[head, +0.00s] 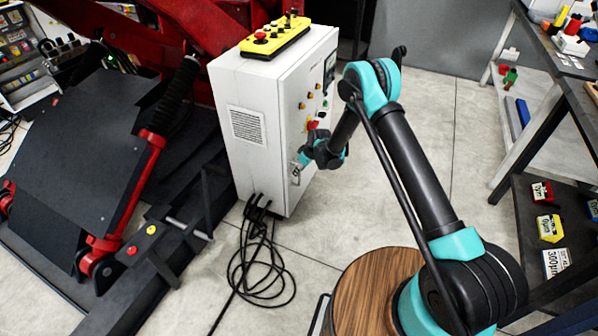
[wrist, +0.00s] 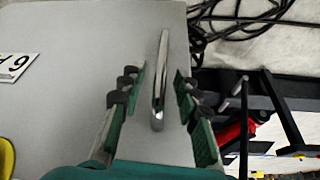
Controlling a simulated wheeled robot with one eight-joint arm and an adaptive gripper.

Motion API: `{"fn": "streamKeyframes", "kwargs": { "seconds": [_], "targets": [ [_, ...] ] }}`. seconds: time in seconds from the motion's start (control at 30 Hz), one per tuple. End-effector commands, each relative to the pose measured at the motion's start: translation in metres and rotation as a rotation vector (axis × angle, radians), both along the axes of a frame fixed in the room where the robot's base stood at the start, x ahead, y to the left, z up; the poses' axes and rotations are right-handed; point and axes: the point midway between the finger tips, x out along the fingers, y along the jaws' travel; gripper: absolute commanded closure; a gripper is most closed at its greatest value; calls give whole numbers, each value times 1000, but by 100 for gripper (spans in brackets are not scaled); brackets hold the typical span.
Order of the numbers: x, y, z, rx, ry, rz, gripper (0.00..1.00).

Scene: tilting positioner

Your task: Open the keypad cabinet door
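The keypad cabinet (head: 249,158) is a light grey box standing on the floor in the head view. Its door (head: 293,120) faces right and looks shut, with a dark panel (head: 330,66) at its upper far side. A chrome bar handle (wrist: 161,75) stands out from the grey door face (wrist: 75,110) in the wrist view. My gripper (head: 302,164) is low at the door's near edge. In the wrist view my gripper (wrist: 158,88) is open, with one finger on each side of the handle. I see gaps between fingers and handle.
A yellow control box (head: 275,38) lies on the cabinet top. Black cables (head: 258,262) coil on the floor below. The red and black positioner (head: 110,150) stands left. A workbench (head: 560,60) with shelves is at right. The floor (head: 440,110) right of the door is clear.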

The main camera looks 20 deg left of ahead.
Motion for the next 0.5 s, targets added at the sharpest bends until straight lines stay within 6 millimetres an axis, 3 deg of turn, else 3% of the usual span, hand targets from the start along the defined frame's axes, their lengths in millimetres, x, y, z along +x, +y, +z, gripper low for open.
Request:
{"fn": "streamKeyframes", "kwargs": {
  "seconds": [0.37, 0.5],
  "targets": [
    [1, 2, -6, 0, 0, 0, 68],
    [1, 2, -6, 0, 0, 0, 81]
  ]
}}
